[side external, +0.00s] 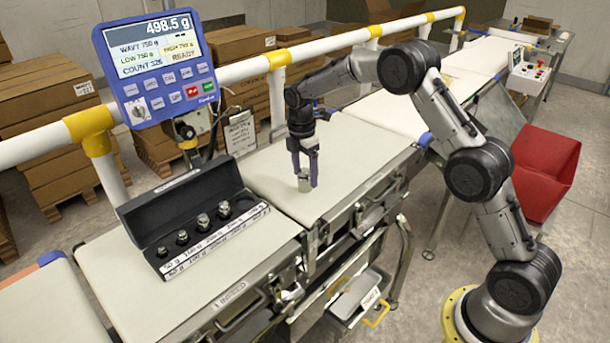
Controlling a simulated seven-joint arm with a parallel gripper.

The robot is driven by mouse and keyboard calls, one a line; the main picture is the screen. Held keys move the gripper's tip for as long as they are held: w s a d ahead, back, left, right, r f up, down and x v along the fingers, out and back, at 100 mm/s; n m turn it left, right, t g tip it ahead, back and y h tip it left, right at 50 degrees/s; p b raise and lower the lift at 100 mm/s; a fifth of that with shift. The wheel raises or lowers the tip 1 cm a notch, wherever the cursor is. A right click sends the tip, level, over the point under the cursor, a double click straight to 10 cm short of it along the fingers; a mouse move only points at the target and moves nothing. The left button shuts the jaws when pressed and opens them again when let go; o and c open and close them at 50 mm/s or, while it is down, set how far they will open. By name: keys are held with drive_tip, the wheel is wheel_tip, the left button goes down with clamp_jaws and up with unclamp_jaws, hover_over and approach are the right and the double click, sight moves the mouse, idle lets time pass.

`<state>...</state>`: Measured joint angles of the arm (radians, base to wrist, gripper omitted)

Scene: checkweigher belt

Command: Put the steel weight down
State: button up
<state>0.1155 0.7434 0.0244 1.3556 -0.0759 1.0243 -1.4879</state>
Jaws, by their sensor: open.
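The steel weight (304,184), a small silvery cylinder, stands upright on the pale belt (280,204) of the middle section. My gripper (304,178) points straight down over it, with one finger on each side. The jaws are open; the fingers partly cover the weight, and I cannot tell whether either finger touches it. The blue display (160,60) reads 498.5 g.
An open black weight case (135,215) with several smaller weights and a labelled front strip sits on the nearer belt. A white rail (235,72) runs behind the belts. A red bin (545,165) stands at right. Belt around the weight is clear.

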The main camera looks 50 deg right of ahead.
sight(303, 172)
wheel_tip(303, 172, up, 10)
drive_tip(key=r, duration=0.1)
drive_tip(key=s+a+r+m+t, duration=0.2)
drive_tip(key=s+a+r+m, duration=0.2)
drive_tip(key=s+r, duration=0.5)
drive_tip(key=s+a+f+m+t, duration=0.1)
drive_tip(key=s+m, duration=0.5)
drive_tip(key=s, duration=0.7)
drive_tip(key=s+a+f+m+t, duration=0.2)
drive_tip(key=s+m, duration=0.4)
drive_tip(key=s, duration=0.8)
drive_tip(key=shift+s+a+t+y, duration=0.3)
drive_tip(key=shift+t+y, duration=0.1)
